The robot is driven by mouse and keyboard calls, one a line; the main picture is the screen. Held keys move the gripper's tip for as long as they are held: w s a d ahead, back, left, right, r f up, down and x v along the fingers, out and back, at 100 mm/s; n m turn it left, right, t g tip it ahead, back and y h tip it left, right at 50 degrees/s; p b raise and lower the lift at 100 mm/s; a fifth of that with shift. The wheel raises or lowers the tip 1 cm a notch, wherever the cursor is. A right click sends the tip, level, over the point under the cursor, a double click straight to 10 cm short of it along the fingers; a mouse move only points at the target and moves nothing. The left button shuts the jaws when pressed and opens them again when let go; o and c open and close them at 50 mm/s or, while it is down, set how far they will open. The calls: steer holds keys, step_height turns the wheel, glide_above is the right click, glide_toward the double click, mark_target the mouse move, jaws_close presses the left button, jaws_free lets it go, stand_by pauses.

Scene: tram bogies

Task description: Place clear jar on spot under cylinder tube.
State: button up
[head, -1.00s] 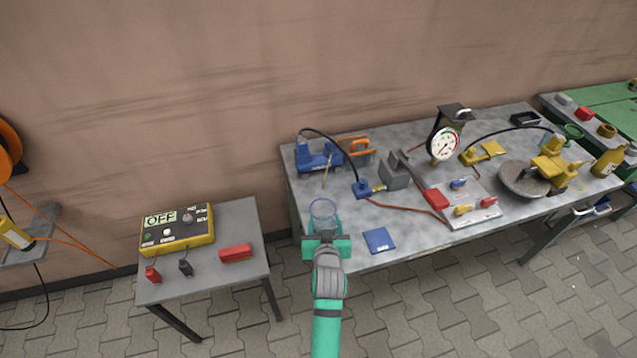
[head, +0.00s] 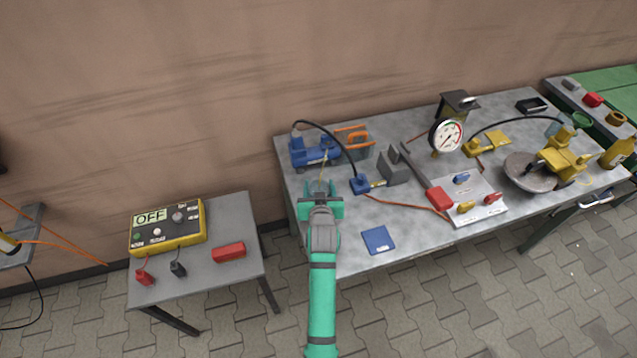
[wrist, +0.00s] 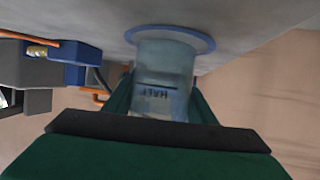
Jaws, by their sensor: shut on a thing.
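The clear jar (head: 318,186) is between the fingers of my gripper (head: 321,203), at the left part of the grey table (head: 400,215). In the head view my gripper hides most of the jar. In the wrist view the jar (wrist: 165,75) is gripped between the green fingers, with inverted "HALF" lettering on it. A blue ring (wrist: 207,43) surrounds its end nearest the tabletop; whether they touch I cannot tell. A thin yellowish tube (head: 323,166) comes down from the blue cylinder device (head: 312,152), just behind the jar. The spot itself is not clearly visible.
A blue fitting (head: 361,184) on a black hose and a grey block (head: 392,167) stand right of my gripper. A blue pad (head: 378,240) lies near the front edge. A gauge (head: 446,135) stands farther right. A side table holds a yellow control box (head: 168,228).

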steer(key=shift+s, duration=0.35)
steer(key=shift+s+f, duration=0.1)
steer(key=o, duration=1.1)
